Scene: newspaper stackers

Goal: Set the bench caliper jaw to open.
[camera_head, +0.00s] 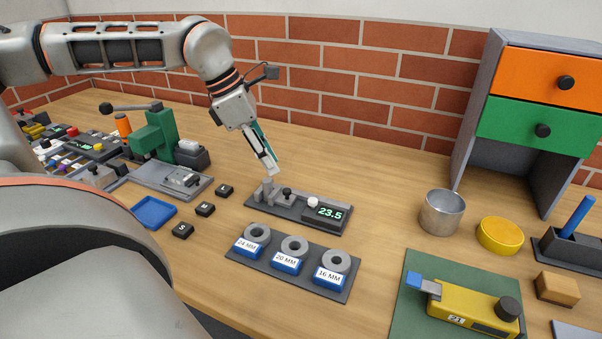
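The bench caliper (300,209) is a dark base on the wooden bench, with small grey jaws (266,190) at its left end. A dark knob (287,193) and a white knob (313,202) stand on it, and its lit display reads 23.5. My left gripper (271,170) comes down from above with its fingertips at or just over the jaws. I cannot tell whether they touch, or whether the fingers are open or shut. The jaw gap is too small to make out. My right gripper is not in view.
A rack (242,259) of grey rings labelled 24, 20 and 16 MM stands in front of the caliper. Small black blocks (205,209) and a blue tray (154,212) lie left. A metal cup (442,212), yellow lid (500,235) and yellow tool (470,307) are right.

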